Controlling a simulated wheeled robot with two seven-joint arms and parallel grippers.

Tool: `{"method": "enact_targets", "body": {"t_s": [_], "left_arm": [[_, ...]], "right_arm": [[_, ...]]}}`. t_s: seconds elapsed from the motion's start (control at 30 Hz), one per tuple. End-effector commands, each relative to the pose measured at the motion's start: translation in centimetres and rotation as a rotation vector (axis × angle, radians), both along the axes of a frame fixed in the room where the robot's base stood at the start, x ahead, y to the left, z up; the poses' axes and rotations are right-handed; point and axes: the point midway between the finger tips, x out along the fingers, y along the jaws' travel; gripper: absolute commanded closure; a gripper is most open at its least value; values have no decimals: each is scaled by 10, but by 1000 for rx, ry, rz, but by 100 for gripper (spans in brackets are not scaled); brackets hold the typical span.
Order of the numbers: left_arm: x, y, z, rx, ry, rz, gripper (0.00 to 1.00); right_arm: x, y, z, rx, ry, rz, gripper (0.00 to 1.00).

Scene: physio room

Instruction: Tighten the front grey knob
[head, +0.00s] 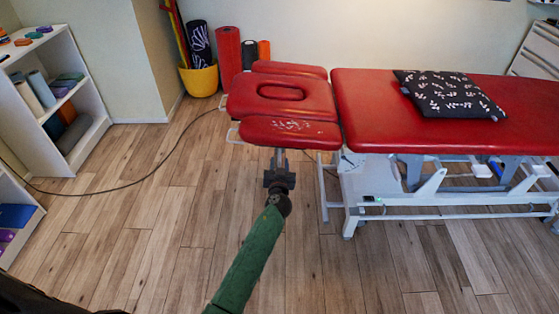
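The red treatment table (370,115) has a headrest section (285,97) with an oval face opening at its left end. My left gripper (280,160) is at the near edge of the headrest, just below the front red pad (290,131). Its green arm reaches up from the bottom of the picture. I cannot make out the front grey knob; the gripper covers the area under the pad edge. Whether the fingers are open or shut, or touch anything, is too small to tell. My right gripper is not in view.
A patterned dark cushion (450,95) lies on the table. The white table frame (430,195) stands right of my gripper. A yellow bucket (200,80) and rolled mats (229,52) stand behind. White shelves (60,95) are at left. A cable (130,181) crosses the otherwise open floor.

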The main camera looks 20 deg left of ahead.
Motion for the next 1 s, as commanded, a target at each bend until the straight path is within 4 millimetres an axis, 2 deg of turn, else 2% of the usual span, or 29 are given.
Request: {"method": "enact_targets", "body": {"t_s": [0.17,0.47,0.67,1.0], "left_arm": [[12,3,0,1,0,0,64],[14,4,0,0,0,0,64],[14,4,0,0,0,0,99],[14,4,-1,25,7,0,100]], "right_arm": [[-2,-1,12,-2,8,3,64],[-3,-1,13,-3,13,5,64],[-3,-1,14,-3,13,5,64],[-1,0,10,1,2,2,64]]}}
